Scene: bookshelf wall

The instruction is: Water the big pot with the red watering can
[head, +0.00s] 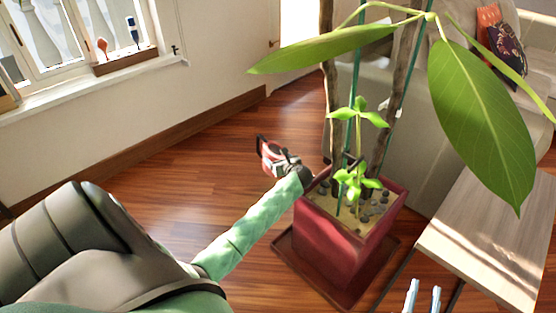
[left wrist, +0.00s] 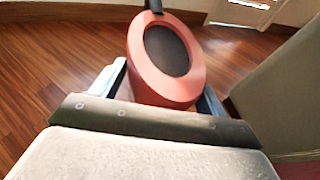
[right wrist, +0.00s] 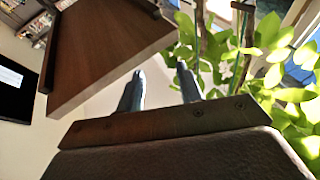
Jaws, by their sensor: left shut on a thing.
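The red watering can (head: 268,157) is at the left side of the big pot, small and partly hidden by my left gripper (head: 290,172). My left gripper is shut on it. In the left wrist view the can (left wrist: 150,82) sits between the fingers, with its round dark opening facing the camera. The big pot (head: 335,240) is dark red and square, with sandy soil, dark stones and a tall plant. I cannot tell whether any of the can is over the soil. My right gripper (head: 423,297) is open and empty at the bottom right; its fingers also show in the right wrist view (right wrist: 158,90).
A wooden bench or table (head: 490,235) stands right of the pot, below large hanging leaves (head: 480,120). A grey sofa (head: 450,150) is behind the pot. The wooden floor (head: 200,170) to the left is clear, below a window.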

